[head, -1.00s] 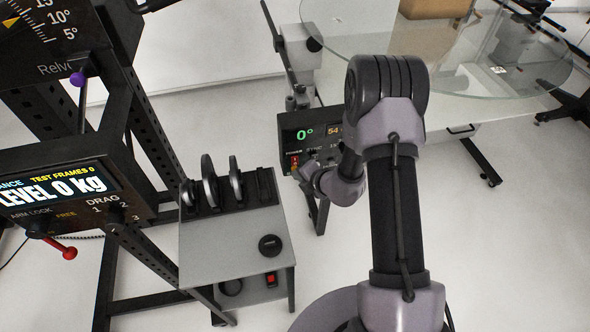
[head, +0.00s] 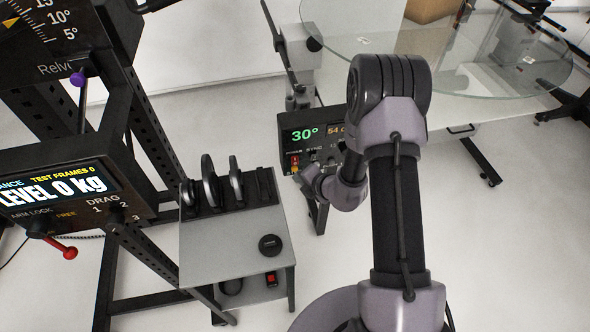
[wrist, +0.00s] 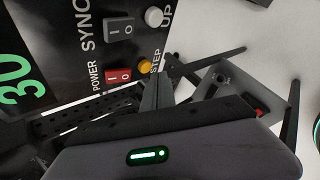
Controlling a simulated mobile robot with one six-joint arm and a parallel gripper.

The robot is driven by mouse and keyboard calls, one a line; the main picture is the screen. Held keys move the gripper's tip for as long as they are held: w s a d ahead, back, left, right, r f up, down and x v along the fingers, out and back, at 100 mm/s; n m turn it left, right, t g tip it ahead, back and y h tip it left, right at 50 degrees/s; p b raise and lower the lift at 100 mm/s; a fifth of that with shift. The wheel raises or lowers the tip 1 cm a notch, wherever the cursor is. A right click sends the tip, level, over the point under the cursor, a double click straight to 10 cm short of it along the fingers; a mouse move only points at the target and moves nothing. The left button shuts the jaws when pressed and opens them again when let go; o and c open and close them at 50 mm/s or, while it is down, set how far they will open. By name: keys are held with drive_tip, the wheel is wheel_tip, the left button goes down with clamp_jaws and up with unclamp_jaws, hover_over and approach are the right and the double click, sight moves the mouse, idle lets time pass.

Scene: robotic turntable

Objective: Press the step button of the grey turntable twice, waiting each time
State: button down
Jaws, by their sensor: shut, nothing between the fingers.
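The control panel (head: 312,130) stands at the front of the table below a round glass disc (head: 480,90). Its green readout shows 30°. In the wrist view the orange STEP button (wrist: 146,66) sits beside the red POWER switch (wrist: 118,76), with a grey SYNC switch (wrist: 120,29) and a white UP button (wrist: 153,17) further up. My gripper (wrist: 159,72) is shut and empty, its fingertips right at the STEP button's edge. I cannot tell whether they touch it. In the head view my wrist (head: 345,190) hides part of the panel.
A brown box (head: 425,10) is at the back of the glass disc. A grey stand (head: 225,245) with upright discs is left of the panel. A black rack (head: 70,185) with a LEVEL 0 kg display stands further left.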

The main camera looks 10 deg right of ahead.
drive_tip(key=s, duration=0.5)
idle(3.2)
drive_tip(key=s+m+y+p, duration=0.1)
drive_tip(key=s+y+p, duration=0.1)
drive_tip(key=p, duration=0.2)
drive_tip(key=s+m+t+y+p, duration=0.1)
drive_tip(key=s+y+p, duration=0.1)
drive_tip(key=p, duration=0.2)
drive_tip(key=shift+d+f+m+y+p, duration=0.2)
drive_tip(key=shift+m+y+p, duration=0.1)
drive_tip(key=shift+m, duration=0.1)
drive_tip(key=shift+w, duration=0.2)
drive_tip(key=w+b, duration=0.2)
drive_tip(key=w, duration=0.6)
drive_tip(key=shift+w, duration=0.3)
